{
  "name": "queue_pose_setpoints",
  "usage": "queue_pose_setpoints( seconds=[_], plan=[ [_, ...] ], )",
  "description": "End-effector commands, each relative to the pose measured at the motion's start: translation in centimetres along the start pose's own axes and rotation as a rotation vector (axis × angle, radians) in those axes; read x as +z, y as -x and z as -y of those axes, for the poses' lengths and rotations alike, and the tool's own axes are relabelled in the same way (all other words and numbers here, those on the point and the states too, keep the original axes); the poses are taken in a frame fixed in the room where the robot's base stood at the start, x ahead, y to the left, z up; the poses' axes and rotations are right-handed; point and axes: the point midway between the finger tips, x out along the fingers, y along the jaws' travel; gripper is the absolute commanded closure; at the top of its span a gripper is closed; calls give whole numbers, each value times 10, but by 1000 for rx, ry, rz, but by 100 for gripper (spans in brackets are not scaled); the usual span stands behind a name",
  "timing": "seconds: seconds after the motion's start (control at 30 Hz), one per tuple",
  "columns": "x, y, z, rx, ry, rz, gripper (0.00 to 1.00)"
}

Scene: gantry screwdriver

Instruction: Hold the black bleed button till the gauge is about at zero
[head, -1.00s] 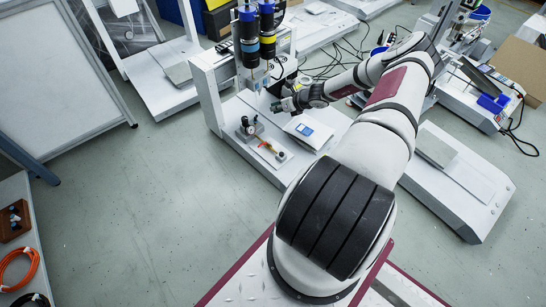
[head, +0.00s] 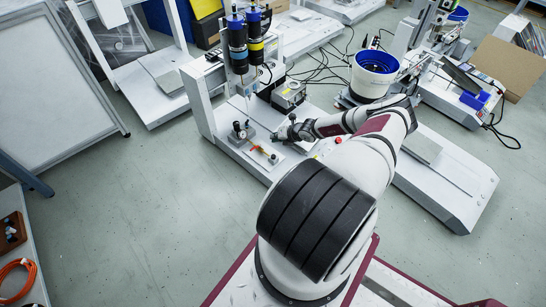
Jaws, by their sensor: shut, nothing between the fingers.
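A small round gauge (head: 236,126) stands on a grey block on the white bench base (head: 226,148) of the gantry. An orange part (head: 258,148) runs from the block toward a small dark knob (head: 273,158) on the right. I cannot tell for sure which dark part is the black bleed button, and the gauge needle is too small to read. My gripper (head: 276,136) is shut and empty. In the picture it is right of the gauge and above the dark knob; I see no clear contact.
Two dark cylinders with blue and yellow bands (head: 238,45) hang on the gantry above the bench. A metal box (head: 289,95) stands behind my gripper. A blue-lined white bowl (head: 374,74) is behind my arm.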

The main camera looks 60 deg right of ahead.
Motion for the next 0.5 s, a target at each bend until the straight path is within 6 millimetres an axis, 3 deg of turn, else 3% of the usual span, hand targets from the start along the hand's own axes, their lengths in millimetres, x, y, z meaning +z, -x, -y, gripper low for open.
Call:
queue_pose_setpoints(
  seconds=[0.5],
  plan=[
    [-21,-29,21,0,1,0,100]
  ],
)
